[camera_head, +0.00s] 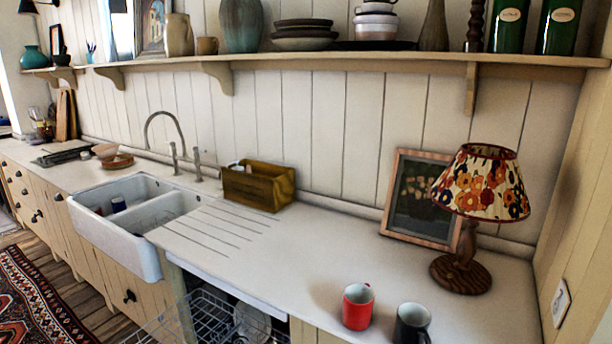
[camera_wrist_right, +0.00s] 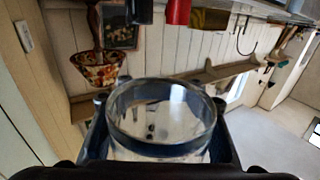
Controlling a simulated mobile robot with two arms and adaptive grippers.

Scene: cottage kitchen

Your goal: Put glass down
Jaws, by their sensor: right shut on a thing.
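A clear glass (camera_wrist_right: 160,148) with a round open rim fills the lower middle of the right wrist view. My right gripper (camera_wrist_right: 160,120) is shut around it, with dark fingers at the glass's left and right sides. The wrist picture is upside down, with the worktop along its top edge. The glass and my right gripper do not show in the head view. My left gripper is in neither view. The pale worktop (camera_head: 310,262) runs from the sink to the right wall.
A red mug (camera_head: 357,307) and a dark mug (camera_head: 412,324) stand at the worktop's front right. Behind are a lamp (camera_head: 462,272), a framed picture (camera_head: 410,205) and a wooden box (camera_head: 258,186). The sink (camera_head: 125,205) is left. Below, a dishwasher rack (camera_head: 212,315) shows. The mid-worktop is clear.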

